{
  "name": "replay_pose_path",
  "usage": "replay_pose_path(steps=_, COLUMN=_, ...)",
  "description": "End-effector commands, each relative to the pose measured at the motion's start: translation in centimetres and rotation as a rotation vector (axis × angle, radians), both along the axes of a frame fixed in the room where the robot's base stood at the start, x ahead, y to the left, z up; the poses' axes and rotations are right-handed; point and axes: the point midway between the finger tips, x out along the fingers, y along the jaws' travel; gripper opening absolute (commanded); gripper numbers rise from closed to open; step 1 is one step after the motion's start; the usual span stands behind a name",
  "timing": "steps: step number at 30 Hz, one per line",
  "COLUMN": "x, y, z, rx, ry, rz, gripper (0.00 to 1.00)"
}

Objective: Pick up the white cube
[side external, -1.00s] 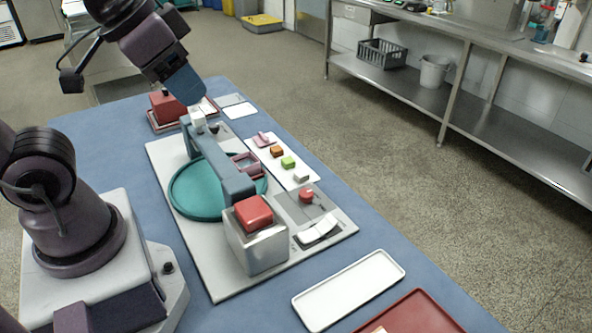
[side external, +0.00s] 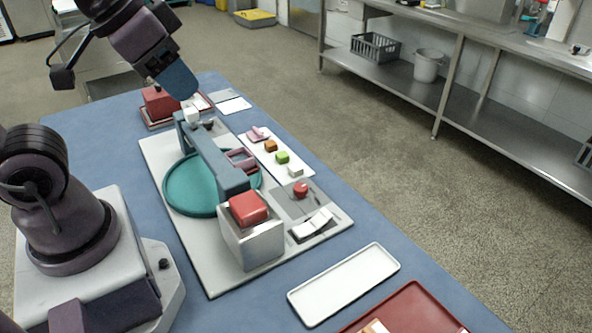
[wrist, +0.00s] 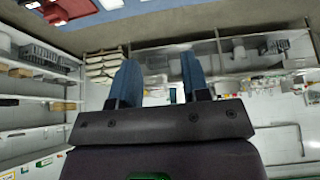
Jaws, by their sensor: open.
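A small white cube (side external: 296,170) sits at the near end of a white strip tray (side external: 310,179), in line with a green cube (side external: 282,157), an orange-brown cube (side external: 271,146) and a pink piece (side external: 258,134). Another white block (side external: 192,114) shows at the far end of the blue-grey bar. My gripper (side external: 181,88) is raised over the far part of the table, well away from the white cube on the strip. In the wrist view its two blue fingers (wrist: 160,72) are apart with nothing between them. No white cube can be made out in the wrist view.
A blue-grey bar (side external: 212,155) spans a teal round dish (side external: 187,195) left of the strip. A metal box with a red block (side external: 248,208) stands nearer. A red knob (side external: 300,189) is close to the white cube. An empty white tray (side external: 345,284) lies in front.

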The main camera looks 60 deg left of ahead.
Motion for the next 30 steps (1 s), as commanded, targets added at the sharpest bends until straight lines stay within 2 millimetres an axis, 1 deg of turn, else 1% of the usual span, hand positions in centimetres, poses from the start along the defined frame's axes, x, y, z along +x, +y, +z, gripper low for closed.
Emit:
replay_pose_path(steps=1, x=0.0, y=0.0, z=0.0, rx=0.000, ry=0.000, rz=0.000, gripper=0.45)
replay_pose_path(steps=2, x=0.0, y=0.0, z=0.0, rx=0.000, ry=0.000, rz=0.000, gripper=0.52)
replay_pose_path(steps=3, x=0.0, y=0.0, z=0.0, rx=0.000, ry=0.000, rz=0.000, gripper=0.61)
replay_pose_path(steps=12, x=0.0, y=0.2, z=-0.1, rx=0.000, ry=0.004, rz=0.008, gripper=0.62)
replay_pose_path(steps=14, x=0.2, y=0.3, z=-0.6, rx=0.000, ry=0.030, rz=0.018, gripper=0.62)
replay_pose_path(steps=17, x=0.8, y=0.8, z=-2.0, rx=-0.001, ry=0.108, rz=0.042, gripper=0.62)
replay_pose_path(steps=20, x=2.6, y=1.6, z=-3.1, rx=0.000, ry=0.195, rz=0.072, gripper=0.62)
replay_pose_path(steps=23, x=5.0, y=2.7, z=-4.2, rx=0.010, ry=0.276, rz=0.070, gripper=0.62)
replay_pose_path(steps=26, x=7.7, y=3.8, z=-5.7, rx=0.033, ry=0.346, rz=0.013, gripper=0.62)
replay_pose_path(steps=30, x=11.5, y=5.8, z=-8.4, rx=0.064, ry=0.429, rz=-0.123, gripper=0.62)
